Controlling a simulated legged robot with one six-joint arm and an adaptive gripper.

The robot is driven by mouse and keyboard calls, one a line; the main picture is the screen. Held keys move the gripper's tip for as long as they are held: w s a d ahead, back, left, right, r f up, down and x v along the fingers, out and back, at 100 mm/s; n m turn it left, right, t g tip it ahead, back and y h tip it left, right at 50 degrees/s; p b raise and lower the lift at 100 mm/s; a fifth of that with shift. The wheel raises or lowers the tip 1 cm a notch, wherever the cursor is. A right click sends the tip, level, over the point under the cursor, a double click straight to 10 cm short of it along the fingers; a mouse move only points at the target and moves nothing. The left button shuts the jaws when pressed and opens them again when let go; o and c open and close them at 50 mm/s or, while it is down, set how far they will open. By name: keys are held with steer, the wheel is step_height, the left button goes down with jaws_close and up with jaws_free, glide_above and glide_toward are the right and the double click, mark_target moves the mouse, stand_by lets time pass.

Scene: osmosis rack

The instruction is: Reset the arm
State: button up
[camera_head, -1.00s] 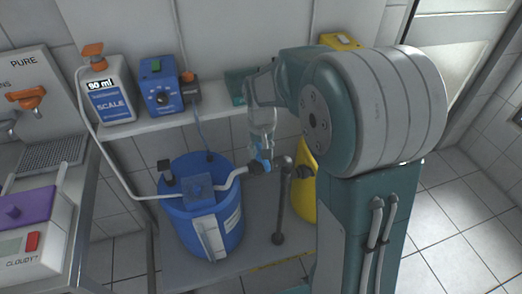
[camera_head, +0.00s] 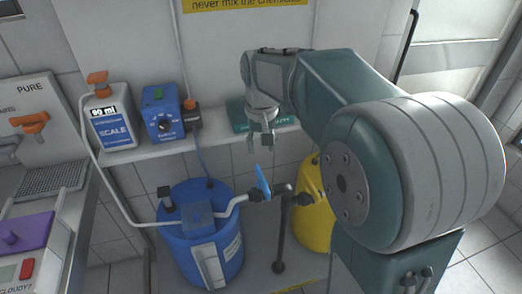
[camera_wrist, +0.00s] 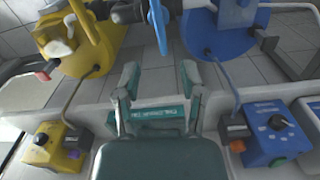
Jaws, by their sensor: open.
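My gripper (camera_head: 264,142) is open and empty. In the head view it hangs in front of the shelf edge, above and apart from the blue valve handle (camera_head: 263,182). The handle sits on the pipe between the blue barrel (camera_head: 202,250) and the yellow barrel (camera_head: 313,222). In the wrist view the two fingers (camera_wrist: 160,84) are spread with nothing between them, and the blue handle (camera_wrist: 158,24) shows beyond them. My arm hides part of the yellow barrel and the right side of the head view.
A shelf (camera_head: 150,152) holds a white scale bottle (camera_head: 110,122), a blue pump box (camera_head: 162,112) and a teal box (camera_head: 238,114). In the wrist view a yellow pump box (camera_wrist: 57,148) stands on the shelf too. A purple-lidded device (camera_head: 25,232) is at left.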

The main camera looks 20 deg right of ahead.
stand_by(0.3)
steer(key=s+r+n+t, duration=0.1)
steer(key=s+t, duration=0.4)
steer(key=s, duration=1.6)
steer(key=shift+a+r+t, duration=0.2)
steer(key=shift+r+t, duration=0.05)
steer(key=shift+t, duration=0.05)
